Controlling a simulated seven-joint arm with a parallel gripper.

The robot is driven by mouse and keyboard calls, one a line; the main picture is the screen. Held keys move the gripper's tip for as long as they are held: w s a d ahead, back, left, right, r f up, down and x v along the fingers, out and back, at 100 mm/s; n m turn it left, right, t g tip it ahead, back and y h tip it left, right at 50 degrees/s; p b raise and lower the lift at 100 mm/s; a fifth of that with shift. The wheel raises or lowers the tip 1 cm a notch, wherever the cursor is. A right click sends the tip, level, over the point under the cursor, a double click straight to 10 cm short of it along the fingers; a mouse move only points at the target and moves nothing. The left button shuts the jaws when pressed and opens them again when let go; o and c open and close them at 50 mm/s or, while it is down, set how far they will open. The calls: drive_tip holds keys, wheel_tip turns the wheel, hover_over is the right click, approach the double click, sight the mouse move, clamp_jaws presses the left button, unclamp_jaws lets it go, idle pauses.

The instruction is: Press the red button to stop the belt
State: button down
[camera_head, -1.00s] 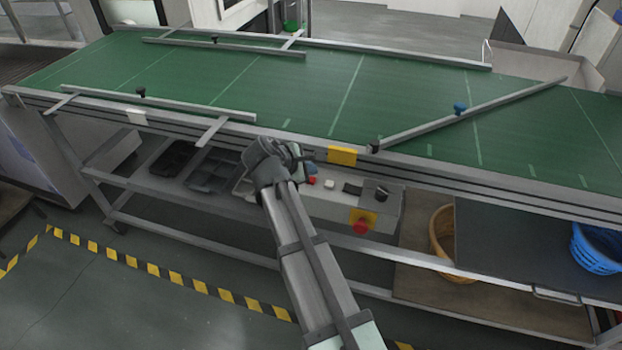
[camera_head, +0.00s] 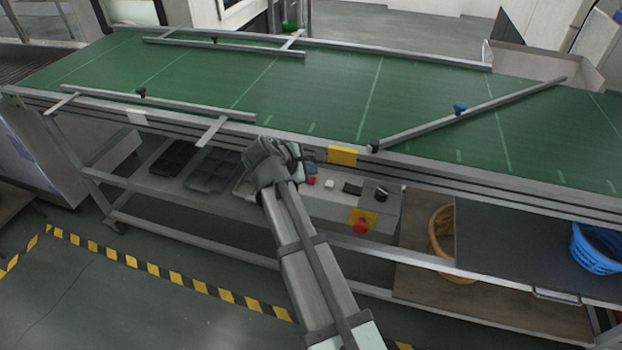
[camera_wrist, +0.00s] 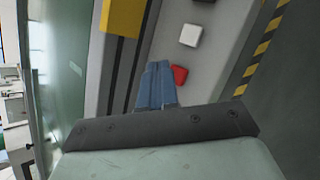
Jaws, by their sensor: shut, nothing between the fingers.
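The red button (camera_head: 312,181) sits on top of the grey control box (camera_head: 335,207) below the belt's front rail. It also shows in the wrist view (camera_wrist: 179,75). My gripper (camera_head: 304,157) is shut and empty, close to the button at the box's left part. In the wrist view its blue-grey fingers (camera_wrist: 157,68) are just left of the red button and cover its left edge. I cannot tell whether they touch it. A larger red mushroom button (camera_head: 360,228) on a yellow plate is on the box's front. The green belt (camera_head: 310,100) runs above.
A white button (camera_head: 329,183), a dark switch (camera_head: 352,188) and a black knob (camera_head: 381,194) share the box top. The yellow block (camera_head: 342,155) on the belt's front rail is close to my gripper. Dark trays (camera_head: 212,170) lie on the shelf at left.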

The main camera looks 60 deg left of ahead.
drive_tip(key=shift+f, duration=0.85)
idle(0.9)
drive_tip(key=shift+r, duration=0.1)
idle(0.3)
drive_tip(key=shift+r, duration=0.75)
drive_tip(key=shift+r, duration=2.5)
